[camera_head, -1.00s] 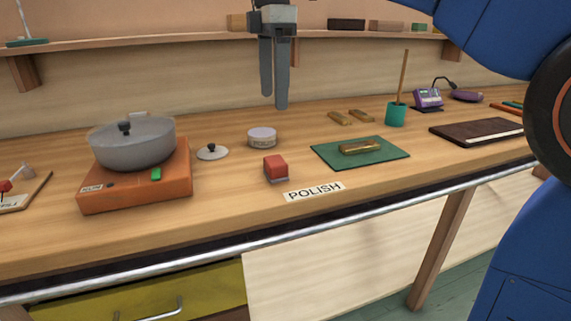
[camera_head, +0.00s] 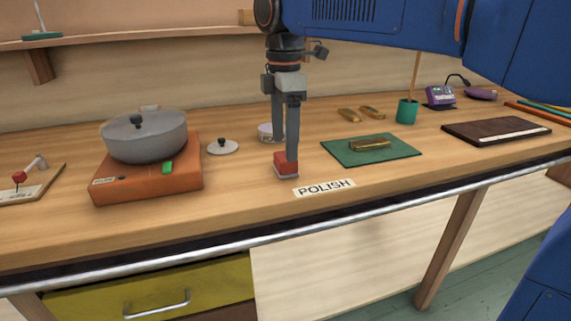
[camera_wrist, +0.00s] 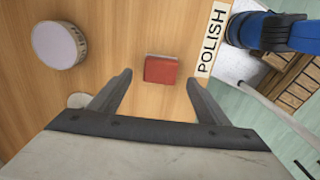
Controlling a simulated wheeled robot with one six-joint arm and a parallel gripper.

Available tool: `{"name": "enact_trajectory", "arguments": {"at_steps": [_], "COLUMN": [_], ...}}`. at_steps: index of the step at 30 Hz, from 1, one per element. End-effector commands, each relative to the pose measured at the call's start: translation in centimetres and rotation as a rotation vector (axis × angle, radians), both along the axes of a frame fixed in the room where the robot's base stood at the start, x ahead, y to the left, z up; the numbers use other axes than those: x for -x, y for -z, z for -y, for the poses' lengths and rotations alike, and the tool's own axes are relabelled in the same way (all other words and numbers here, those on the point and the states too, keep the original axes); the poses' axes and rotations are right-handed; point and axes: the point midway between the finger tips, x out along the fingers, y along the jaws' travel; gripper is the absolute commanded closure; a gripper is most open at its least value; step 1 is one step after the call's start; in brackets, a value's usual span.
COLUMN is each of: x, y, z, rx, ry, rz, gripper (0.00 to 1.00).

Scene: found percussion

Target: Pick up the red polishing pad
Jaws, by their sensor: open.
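The red polishing pad (camera_head: 285,163) is a small red block with a grey base, lying on the wooden bench beside the POLISH label (camera_head: 324,188). In the wrist view the red pad (camera_wrist: 161,70) lies just beyond the fingertips and roughly between them. My gripper (camera_head: 285,150) points down above the pad, its fingers partly covering it in the head view. In the wrist view my gripper (camera_wrist: 159,78) is open, with nothing between its fingers. I cannot tell how far above the pad the fingertips are.
A round tin (camera_wrist: 59,45) stands near the pad, partly behind my gripper in the head view. A green mat (camera_head: 395,149) with a brass piece lies to the right. A pot (camera_head: 145,138) on an orange hotplate (camera_head: 140,190) and a small lid (camera_head: 222,147) are to the left.

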Motion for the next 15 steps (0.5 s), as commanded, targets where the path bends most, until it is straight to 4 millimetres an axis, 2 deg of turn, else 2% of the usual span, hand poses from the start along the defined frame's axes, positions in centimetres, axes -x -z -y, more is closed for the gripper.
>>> {"name": "enact_trajectory", "arguments": {"at_steps": [9,15], "x": [0.0,-0.1], "y": [3.9,5.1], "z": [0.3,0.3], "rx": [0.002,0.0], "ry": [0.0,0.0], "rz": [-0.002,0.0], "gripper": [0.3,0.3]}}
